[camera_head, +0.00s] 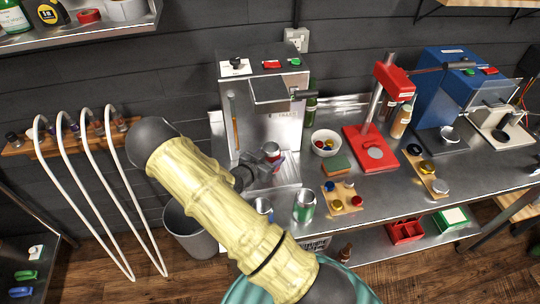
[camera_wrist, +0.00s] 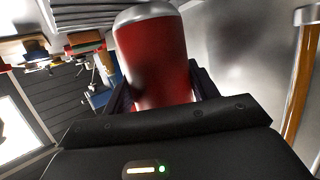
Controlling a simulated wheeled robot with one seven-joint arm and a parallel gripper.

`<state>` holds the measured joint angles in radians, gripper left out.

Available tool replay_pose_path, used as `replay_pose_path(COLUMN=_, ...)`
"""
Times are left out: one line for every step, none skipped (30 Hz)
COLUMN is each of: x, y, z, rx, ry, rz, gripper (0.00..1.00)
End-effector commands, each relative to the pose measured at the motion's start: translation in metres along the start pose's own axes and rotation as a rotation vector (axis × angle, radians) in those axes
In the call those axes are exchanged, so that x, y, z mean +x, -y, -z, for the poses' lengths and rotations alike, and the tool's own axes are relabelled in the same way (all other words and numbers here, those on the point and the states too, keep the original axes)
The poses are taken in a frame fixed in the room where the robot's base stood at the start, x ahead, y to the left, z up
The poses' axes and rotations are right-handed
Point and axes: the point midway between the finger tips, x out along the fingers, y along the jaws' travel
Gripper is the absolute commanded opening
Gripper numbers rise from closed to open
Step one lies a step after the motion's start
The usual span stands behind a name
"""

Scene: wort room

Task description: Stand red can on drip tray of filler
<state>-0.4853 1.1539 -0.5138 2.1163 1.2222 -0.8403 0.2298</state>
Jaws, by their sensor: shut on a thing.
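The red can (camera_head: 278,157) is held in my gripper (camera_head: 268,155) at the front of the steel filler (camera_head: 259,115). In the wrist view the red can (camera_wrist: 152,55), with a silver end, sits between the two dark fingers of my gripper (camera_wrist: 160,92), which is shut on it. In the head view the can is small and mostly hidden by the gripper. The drip tray (camera_head: 288,179) is at the filler's foot, partly covered by my arm. The can appears over or at the tray; I cannot tell whether it touches.
A green can (camera_head: 304,206) and a blue can (camera_head: 263,206) stand near the bench's front edge. A grey bin (camera_head: 190,232) stands left below.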

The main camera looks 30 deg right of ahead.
Motion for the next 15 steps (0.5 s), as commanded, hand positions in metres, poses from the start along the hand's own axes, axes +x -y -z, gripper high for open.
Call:
replay_pose_path(x=0.0001, y=0.0000, z=0.0002, rx=0.001, ry=0.000, rz=0.000, gripper=0.38)
replay_pose_path(x=0.0001, y=0.0000, z=0.0002, rx=0.001, ry=0.000, rz=0.000, gripper=0.38)
replay_pose_path(x=0.0000, y=0.0000, z=0.0002, rx=0.000, ry=0.000, rz=0.000, gripper=0.38)
replay_pose_path(x=0.0001, y=-0.0001, z=0.0001, rx=0.000, ry=0.000, rz=0.000, gripper=0.38)
replay_pose_path(x=0.0003, y=-0.0001, z=-0.0006, rx=0.000, ry=0.000, rz=0.000, gripper=0.38)
replay_pose_path(x=0.0008, y=-0.0001, z=-0.0021, rx=0.000, ry=0.000, rz=0.000, gripper=0.38)
replay_pose_path(x=0.0011, y=-0.0001, z=-0.0030, rx=0.000, ry=0.000, rz=0.000, gripper=0.38)
replay_pose_path(x=0.0013, y=-0.0001, z=-0.0037, rx=0.000, ry=0.000, rz=0.000, gripper=0.38)
replay_pose_path(x=0.0016, y=-0.0001, z=-0.0046, rx=0.000, ry=0.000, rz=0.000, gripper=0.38)
replay_pose_path(x=0.0018, y=-0.0001, z=-0.0053, rx=0.000, ry=0.000, rz=0.000, gripper=0.38)
replay_pose_path(x=0.0020, y=-0.0001, z=-0.0060, rx=0.000, ry=0.000, rz=0.000, gripper=0.38)
replay_pose_path(x=0.0017, y=-0.0001, z=-0.0048, rx=0.000, ry=0.000, rz=0.000, gripper=0.64)
replay_pose_path(x=0.0016, y=-0.0001, z=-0.0045, rx=0.000, ry=0.000, rz=0.000, gripper=0.70)
replay_pose_path(x=0.0016, y=-0.0001, z=-0.0045, rx=0.000, ry=0.000, rz=0.000, gripper=0.76)
replay_pose_path(x=0.0016, y=-0.0001, z=-0.0045, rx=0.000, ry=0.000, rz=0.000, gripper=0.80)
